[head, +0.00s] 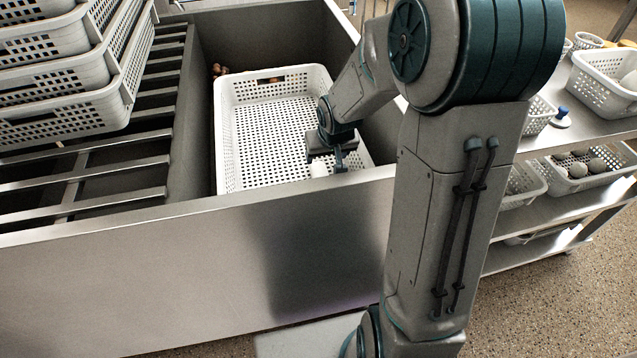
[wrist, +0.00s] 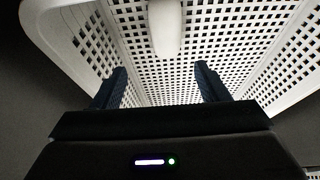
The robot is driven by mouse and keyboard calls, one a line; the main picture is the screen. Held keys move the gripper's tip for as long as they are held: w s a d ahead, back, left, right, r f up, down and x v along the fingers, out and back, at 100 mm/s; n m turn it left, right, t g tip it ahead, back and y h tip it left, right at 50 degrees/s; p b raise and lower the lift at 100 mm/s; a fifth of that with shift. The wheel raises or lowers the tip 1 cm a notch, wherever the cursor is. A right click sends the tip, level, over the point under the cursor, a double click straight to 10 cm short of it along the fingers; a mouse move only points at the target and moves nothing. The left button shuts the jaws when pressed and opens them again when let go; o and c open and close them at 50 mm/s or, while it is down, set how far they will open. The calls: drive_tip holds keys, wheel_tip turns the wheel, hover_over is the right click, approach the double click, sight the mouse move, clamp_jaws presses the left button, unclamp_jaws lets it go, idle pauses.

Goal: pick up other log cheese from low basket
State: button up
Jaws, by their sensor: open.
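A white log cheese (head: 318,169) lies in the white perforated low basket (head: 226,140), near its front wall. In the wrist view the log cheese (wrist: 165,28) stands out at the top middle against the basket's perforated surface (wrist: 240,45). My gripper (head: 335,160) is inside the basket, close to the cheese. In the wrist view my gripper (wrist: 160,88) is open, with its two dark fingers apart and nothing between them. The cheese is beyond the fingertips, roughly centred between them. Part of the cheese is cut off by the frame's top edge.
The basket sits in a deep steel basin with a front wall (head: 200,225). Stacked white baskets (head: 70,105) stand on a slatted rack (head: 95,185) at left. A steel shelf cart (head: 590,130) with baskets is at right. Small brown items (head: 219,70) lie behind the basket.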

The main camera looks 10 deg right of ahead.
sight(321, 173)
wheel_tip(321, 173, down, 3)
drive_tip(key=shift+a+f+b, duration=0.1)
drive_tip(key=shift+a+b, duration=0.05)
drive_tip(key=shift+b, duration=0.65)
drive_tip(key=b+x, duration=0.1)
drive_tip(key=x, duration=0.1)
drive_tip(key=b+x, duration=0.1)
drive_tip(key=x, duration=0.1)
drive_tip(key=b+x, duration=0.1)
drive_tip(key=x, duration=0.2)
drive_tip(key=shift+s+a+f, duration=0.2)
drive_tip(key=shift+a, duration=0.2)
drive_tip(key=shift+r, duration=0.1)
drive_tip(key=c, duration=1.2)
